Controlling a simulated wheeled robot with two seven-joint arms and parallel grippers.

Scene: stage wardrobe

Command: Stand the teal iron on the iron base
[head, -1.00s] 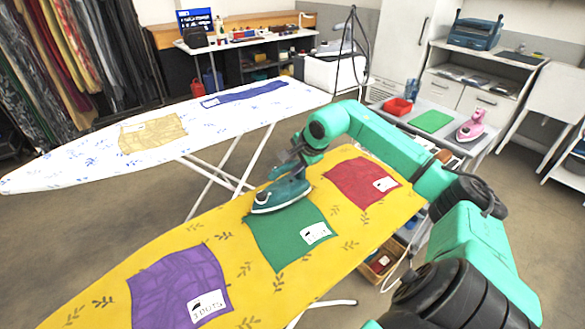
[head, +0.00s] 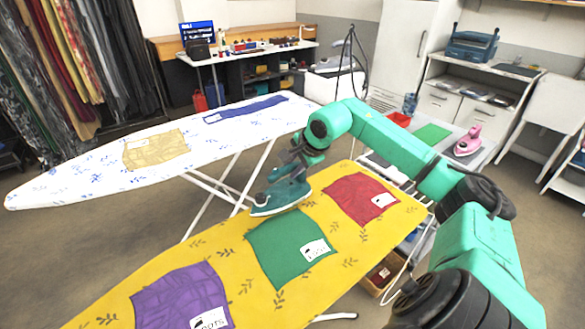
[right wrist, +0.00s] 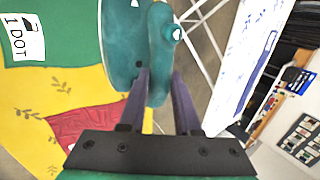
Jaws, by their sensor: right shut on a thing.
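The teal iron (head: 280,198) is at the far edge of the yellow ironing board, just behind the green cloth (head: 290,248). My right gripper (head: 298,160) is shut on its handle. In the right wrist view the fingers of my right gripper (right wrist: 160,76) close around the handle of the teal iron (right wrist: 120,45), whose pale rim shows. The iron looks slightly raised, but the gap to the board is hard to judge. I cannot make out the iron base with certainty. My left gripper is not in view.
Red (head: 360,198) and purple (head: 180,300) cloths lie on the yellow board (head: 110,312). A white ironing board (head: 85,176) stands behind. A side table at the right holds a pink iron (head: 468,140), a green mat (head: 432,134) and a red tray (head: 399,119).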

